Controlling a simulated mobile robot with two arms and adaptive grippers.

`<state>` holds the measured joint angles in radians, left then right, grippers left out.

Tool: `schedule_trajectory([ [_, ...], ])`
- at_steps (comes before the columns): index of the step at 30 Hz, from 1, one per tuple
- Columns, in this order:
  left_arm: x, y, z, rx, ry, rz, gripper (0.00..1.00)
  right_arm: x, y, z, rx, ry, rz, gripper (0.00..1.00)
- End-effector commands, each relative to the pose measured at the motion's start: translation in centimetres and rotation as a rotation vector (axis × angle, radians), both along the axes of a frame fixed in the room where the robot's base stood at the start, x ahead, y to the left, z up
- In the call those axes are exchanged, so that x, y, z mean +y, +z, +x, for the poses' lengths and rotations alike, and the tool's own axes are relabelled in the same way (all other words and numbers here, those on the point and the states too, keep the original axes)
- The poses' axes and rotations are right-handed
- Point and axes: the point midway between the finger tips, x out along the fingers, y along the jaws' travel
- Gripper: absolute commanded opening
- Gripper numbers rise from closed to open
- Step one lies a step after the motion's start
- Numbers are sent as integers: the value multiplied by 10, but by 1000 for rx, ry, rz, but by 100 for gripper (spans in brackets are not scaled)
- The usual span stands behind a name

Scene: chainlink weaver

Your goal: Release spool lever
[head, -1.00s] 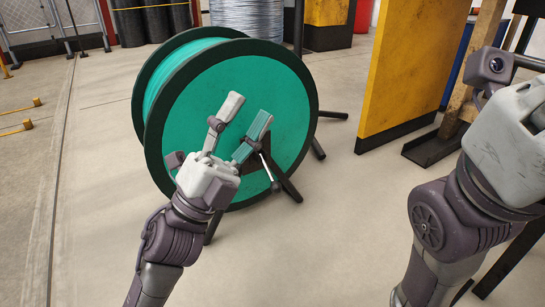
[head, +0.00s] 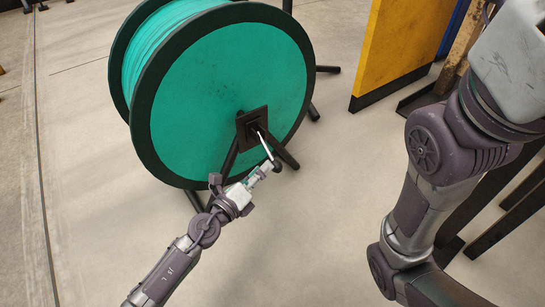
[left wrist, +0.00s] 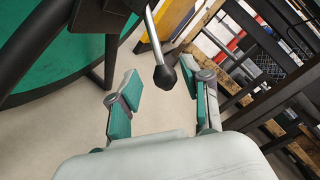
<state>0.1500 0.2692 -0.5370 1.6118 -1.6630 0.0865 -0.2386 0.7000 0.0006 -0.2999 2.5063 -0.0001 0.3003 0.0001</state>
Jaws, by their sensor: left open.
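A large green spool (head: 215,85) with dark rims stands on a black frame in the head view. At its hub, a thin metal spool lever (head: 265,146) with a black knob slants down from a dark square plate (head: 252,127). My left gripper (head: 266,170) is open at the lever's lower end. In the left wrist view, the lever's black knob (left wrist: 165,77) shows between the spread, green-padded fingers (left wrist: 160,74). I see no finger closed on it. My right arm (head: 425,150) is at the right, with its gripper fingers out of frame.
The spool frame's black legs (head: 285,155) spread on the floor near my left gripper. A yellow panel (head: 400,45) stands behind to the right, beside dark metal beams (head: 510,185). The floor between the spool and my right arm is clear.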

Motion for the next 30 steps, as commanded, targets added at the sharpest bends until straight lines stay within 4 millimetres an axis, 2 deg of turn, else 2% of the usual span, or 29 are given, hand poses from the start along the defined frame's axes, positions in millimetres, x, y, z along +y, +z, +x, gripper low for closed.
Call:
schedule_trajectory([
  [3,-15,0,20,-2,0,-2,48,0,-5,2,3,-1,-1,40],
  [9,-29,-1,41,-1,-1,-2,48,1,-10,3,7,-1,-2,40],
  [21,-33,0,47,0,-1,-1,48,1,-11,4,8,-2,-2,40],
  [23,-33,0,47,0,-1,-1,40,1,-11,4,8,-2,-2,40],
  [30,-33,0,47,0,-1,-1,0,1,-11,4,8,-2,-2,40],
])
